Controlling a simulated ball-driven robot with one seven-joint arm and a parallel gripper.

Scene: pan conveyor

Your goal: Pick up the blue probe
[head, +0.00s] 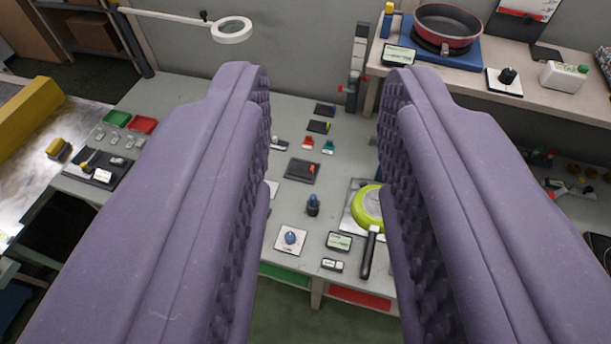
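My gripper (320,85) fills the foreground with two purple padded fingers, wide apart with nothing between them. It hangs above the grey workbench (335,140). I cannot tell for sure which thing is the blue probe. A small dark blue upright piece (313,206) stands on the bench, seen between the fingers. Below it is a blue knob (291,237) on a white square plate. A blue upright piece with a yellow top (387,20) stands on the raised shelf, beyond the right finger. The fingers hide parts of the bench on both sides.
A green pan (365,208) with a black handle lies beside the right finger. A red pan (448,28) sits on a blue base on the raised shelf (540,80). A ring lamp (232,30) hangs at upper left. Red and green trays (143,125) are at left.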

